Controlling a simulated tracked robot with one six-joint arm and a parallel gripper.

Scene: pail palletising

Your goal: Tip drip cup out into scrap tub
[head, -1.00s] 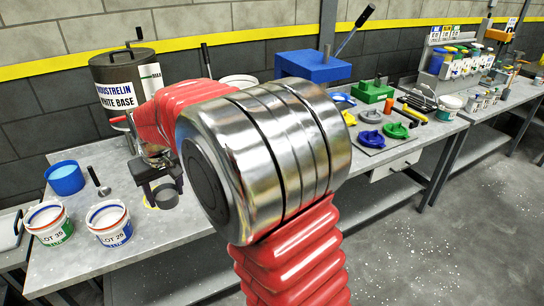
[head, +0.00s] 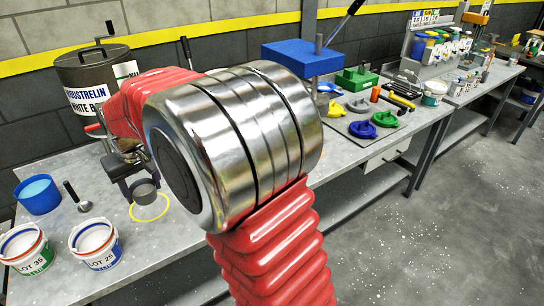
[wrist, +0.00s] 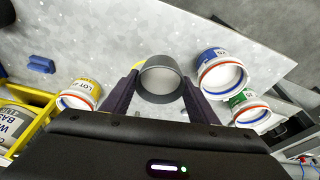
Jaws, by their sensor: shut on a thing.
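The drip cup, a small dark grey cup (head: 146,193), is held between the fingers of my gripper (head: 130,187), close above the bench. In the wrist view both fingers close on the sides of the cup (wrist: 161,82), and I look into its grey inside. It appears roughly upright; what is in it is unclear. A yellow ring mark (head: 150,219) on the bench shows just below and beside it. A blue tub (head: 37,197) stands on the bench to the left; no label shows that it is the scrap tub.
Two white lot pails, one green-labelled (head: 26,250) and one blue-labelled (head: 95,245), stand at the bench's front left. A large white-base drum (head: 90,85) stands behind my gripper. Coloured lids (head: 362,130) lie to the right.

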